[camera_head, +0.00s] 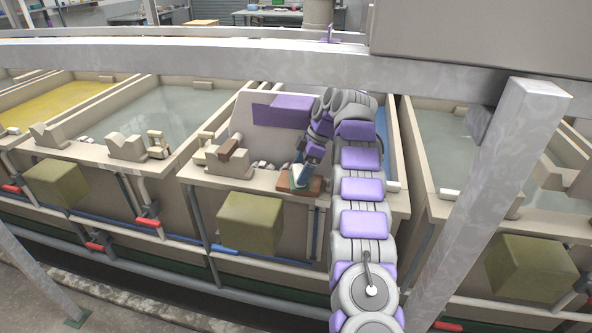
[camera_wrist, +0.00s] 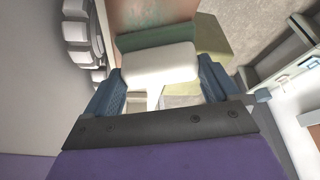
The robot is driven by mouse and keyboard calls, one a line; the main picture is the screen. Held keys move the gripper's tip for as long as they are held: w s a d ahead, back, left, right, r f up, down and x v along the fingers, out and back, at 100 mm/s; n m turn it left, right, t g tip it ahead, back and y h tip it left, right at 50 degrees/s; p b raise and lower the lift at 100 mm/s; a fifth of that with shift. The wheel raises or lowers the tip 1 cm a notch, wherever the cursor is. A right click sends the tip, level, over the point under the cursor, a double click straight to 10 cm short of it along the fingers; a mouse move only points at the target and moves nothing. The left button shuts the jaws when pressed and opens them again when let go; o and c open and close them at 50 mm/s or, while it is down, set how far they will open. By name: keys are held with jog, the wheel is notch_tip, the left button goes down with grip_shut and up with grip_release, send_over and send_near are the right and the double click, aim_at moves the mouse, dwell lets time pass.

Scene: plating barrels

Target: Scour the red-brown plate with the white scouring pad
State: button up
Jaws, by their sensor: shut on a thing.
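The red-brown plate (camera_head: 314,187) lies on the front rim of the middle tank in the head view. Part of it shows at the top of the wrist view (camera_wrist: 150,12), with pale worn-looking marks on its surface. My gripper (camera_wrist: 158,90) is shut on the white scouring pad (camera_wrist: 160,62), whose narrow white stem sits between the blue fingers. A dark green layer (camera_wrist: 155,38) lies along the pad's far side, at the plate's near edge. In the head view my gripper (camera_head: 299,174) is over the plate's left part. I cannot tell whether the pad touches the plate.
The middle tank's rim (camera_head: 225,180) carries blocks and fittings left of the plate. An olive box (camera_head: 250,222) hangs on the tank's front. More tanks stand on both sides. A metal rail (camera_head: 200,62) crosses behind, and a slanted post (camera_head: 480,190) stands right of my arm.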

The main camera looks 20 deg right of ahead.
jog(key=d, duration=0.1)
jog(key=s+d, duration=0.1)
jog(key=d, duration=0.2)
jog(key=shift+s+d+f, duration=0.2)
jog(key=shift+d+f, duration=0.15)
jog(key=shift+d, duration=0.05)
jog(key=shift+s+d+b, duration=0.35)
jog(key=shift+s+d, duration=0.1)
jog(key=shift+a+r, duration=0.1)
jog(key=shift+a, duration=0.1)
jog(key=shift+d+r, duration=0.1)
jog(key=shift+w+d+r+p, duration=0.1)
jog(key=shift+r+p, duration=0.45)
jog(key=shift+p, duration=0.1)
notch_tip(320, 180, up, 5)
jog(key=p, duration=0.4)
jog(key=shift+r+p, duration=0.1)
jog(key=shift+p, duration=0.25)
